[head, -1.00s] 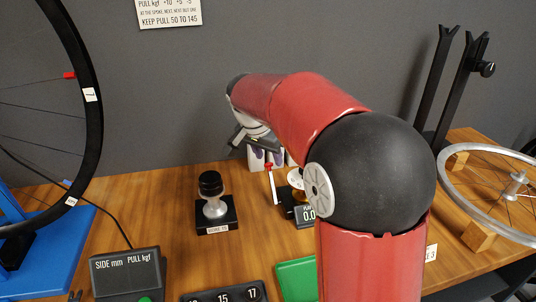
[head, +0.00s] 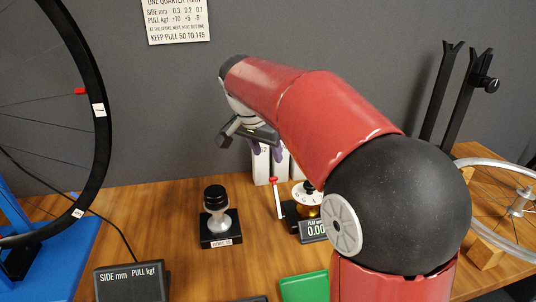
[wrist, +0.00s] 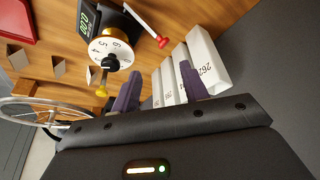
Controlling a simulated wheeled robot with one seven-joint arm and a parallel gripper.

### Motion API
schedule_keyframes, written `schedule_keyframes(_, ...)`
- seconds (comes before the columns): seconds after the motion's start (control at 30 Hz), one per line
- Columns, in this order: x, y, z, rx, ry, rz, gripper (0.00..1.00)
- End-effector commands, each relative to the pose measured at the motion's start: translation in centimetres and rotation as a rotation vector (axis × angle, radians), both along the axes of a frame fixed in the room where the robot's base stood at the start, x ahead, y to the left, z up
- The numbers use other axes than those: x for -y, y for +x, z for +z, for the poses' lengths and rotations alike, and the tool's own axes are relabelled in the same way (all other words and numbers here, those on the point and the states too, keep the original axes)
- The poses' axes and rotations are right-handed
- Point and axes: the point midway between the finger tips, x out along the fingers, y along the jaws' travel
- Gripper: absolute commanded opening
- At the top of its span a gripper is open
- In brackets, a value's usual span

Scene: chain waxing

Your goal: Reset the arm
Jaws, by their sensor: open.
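My gripper (wrist: 158,85) is open, with its two dark purple fingers apart and nothing seen between them but the white boxes beyond. In the head view my red and black arm reaches left over the bench, and the gripper (head: 250,140) hangs above and in front of the white boxes (head: 261,164), partly hidden by the arm. In the wrist view the white numbered boxes (wrist: 206,56) stand in a row beyond the fingers. A dial gauge (wrist: 110,52) with a small display and a red-tipped lever (wrist: 146,24) is beside them, apart from the gripper.
A black-knobbed tool (head: 216,213) stands on a black base on the wooden bench. A dark display box (head: 130,281) and green block (head: 305,287) are in front. A wheel (head: 100,110) stands at left; another wheel (head: 518,205) lies at right below a black fork stand (head: 462,95).

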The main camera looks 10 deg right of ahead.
Motion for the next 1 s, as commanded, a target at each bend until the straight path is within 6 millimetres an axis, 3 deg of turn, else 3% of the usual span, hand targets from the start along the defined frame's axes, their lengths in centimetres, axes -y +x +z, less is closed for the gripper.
schedule_keyframes(0.23, 0.0, -0.1, 0.0, 0.0, 0.001, 0.004, 0.45)
schedule_keyframes(0.37, 0.6, -1.9, 0.3, -0.004, 0.008, 0.051, 0.45)
schedule_keyframes(0.47, 1.4, -5.0, 0.4, -0.007, 0.019, 0.136, 0.45)
schedule_keyframes(0.67, 2.6, -12.9, -0.7, 0.007, 0.03, 0.365, 0.45)
schedule_keyframes(0.8, 2.9, -18.2, -2.7, 0.031, 0.02, 0.521, 0.45)
schedule_keyframes(1.0, 2.9, -24.0, -6.2, 0.071, -0.012, 0.694, 0.45)
